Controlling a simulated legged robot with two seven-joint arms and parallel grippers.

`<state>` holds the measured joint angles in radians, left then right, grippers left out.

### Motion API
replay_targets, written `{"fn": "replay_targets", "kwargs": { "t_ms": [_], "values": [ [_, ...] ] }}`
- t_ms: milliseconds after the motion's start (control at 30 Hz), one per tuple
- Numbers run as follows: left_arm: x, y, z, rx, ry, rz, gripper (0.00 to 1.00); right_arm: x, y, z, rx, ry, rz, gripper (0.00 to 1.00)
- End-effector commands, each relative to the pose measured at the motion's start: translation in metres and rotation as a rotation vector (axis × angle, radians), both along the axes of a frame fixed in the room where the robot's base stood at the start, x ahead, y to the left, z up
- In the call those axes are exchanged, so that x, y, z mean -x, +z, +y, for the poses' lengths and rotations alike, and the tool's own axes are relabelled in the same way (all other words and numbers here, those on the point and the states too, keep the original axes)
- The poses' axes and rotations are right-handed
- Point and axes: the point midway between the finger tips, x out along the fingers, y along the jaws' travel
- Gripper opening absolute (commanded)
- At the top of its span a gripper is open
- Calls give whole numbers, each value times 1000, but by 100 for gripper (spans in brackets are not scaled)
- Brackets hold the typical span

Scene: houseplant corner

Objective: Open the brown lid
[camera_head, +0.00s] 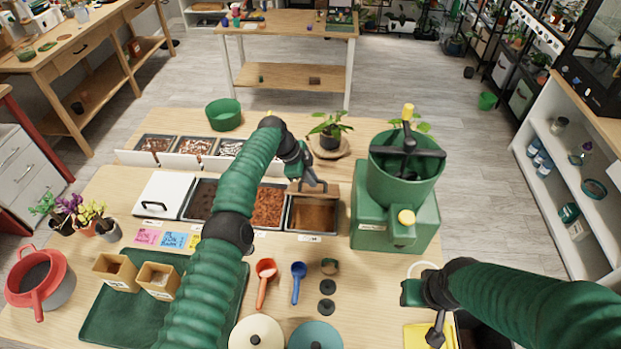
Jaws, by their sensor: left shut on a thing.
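The brown lid (329,190) shows as a narrow brown strip at the rear edge of the rightmost bin (315,214) in the front row. It appears tilted up, and brown contents or a brown inner surface show below it. My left gripper (308,187) reaches over the bin row and is shut on the brown lid; the arm hides part of the bins. My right gripper (435,335) is low at the right, above a yellow item (415,337); its jaws are too small to read.
A green machine (370,215) stands close right of the bin. A potted plant (329,137) stands behind it. A white-lidded bin (162,196) is at the left of the row. An orange scoop (265,270) and a blue scoop (298,270) lie in front.

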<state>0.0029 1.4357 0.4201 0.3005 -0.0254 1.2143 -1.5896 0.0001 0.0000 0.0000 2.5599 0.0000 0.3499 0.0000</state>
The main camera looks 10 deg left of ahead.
Motion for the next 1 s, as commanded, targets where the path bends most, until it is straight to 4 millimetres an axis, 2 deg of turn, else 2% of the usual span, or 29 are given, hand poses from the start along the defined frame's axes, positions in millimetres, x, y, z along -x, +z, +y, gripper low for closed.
{"fn": "replay_targets", "kwargs": {
  "t_ms": [100,533,567,700,1000],
  "values": [
    [-1,-2,1,-6,2,-2,0,0,5,0,0,0,0,36],
    [0,-3,1,-6,0,0,0,0,5,0,0,0,0,36],
    [0,-3,1,-6,0,0,13,0,5,0,0,0,0,36],
    [0,-2,0,-5,-1,0,31,0,6,0,0,0,0,36],
    [-1,2,0,-3,-2,-2,33,0,6,0,0,0,0,36]
  ]
}}
